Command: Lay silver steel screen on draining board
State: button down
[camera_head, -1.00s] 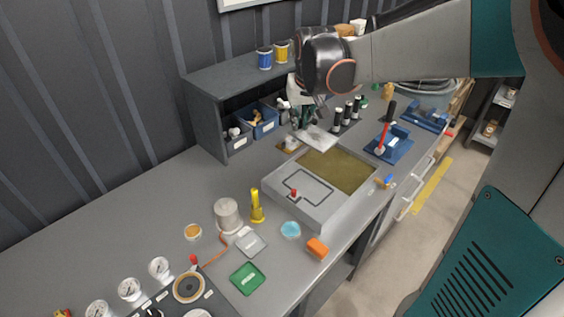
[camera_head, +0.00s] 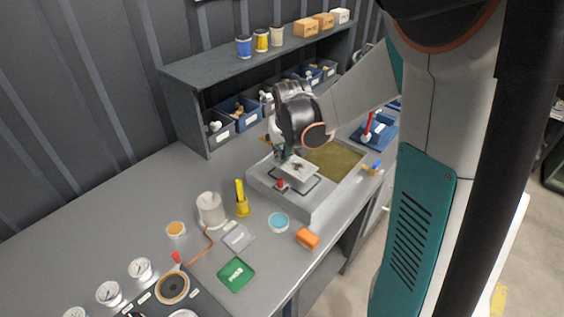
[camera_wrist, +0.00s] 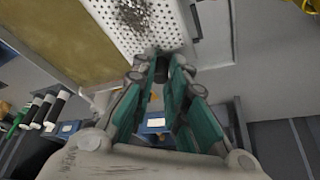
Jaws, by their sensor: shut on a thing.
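The silver steel screen (camera_head: 299,169) is a flat perforated plate, also seen in the wrist view (camera_wrist: 113,14) with a dark dirty patch on it. The screen is over the draining board (camera_head: 308,206), the grey near part of the sink unit marked with a black outline. I cannot tell whether it touches the board. The screen hides part of the outline.
The basin of murky yellow-brown liquid (camera_head: 337,159) lies just behind. A shelf (camera_head: 205,75) with bins is at the back.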

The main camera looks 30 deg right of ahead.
aim_at(282, 159)
jog(key=shift+f+b, duration=0.6)
jog(key=shift+f, duration=1.35)
jog(key=shift+f, duration=0.2)
jog(key=c, duration=1.6)
grip_release()
jog(key=shift+r, duration=0.1)
jog(key=p+v, duration=0.4)
jog(key=v, duration=0.8)
jog(key=shift+s, duration=0.1)
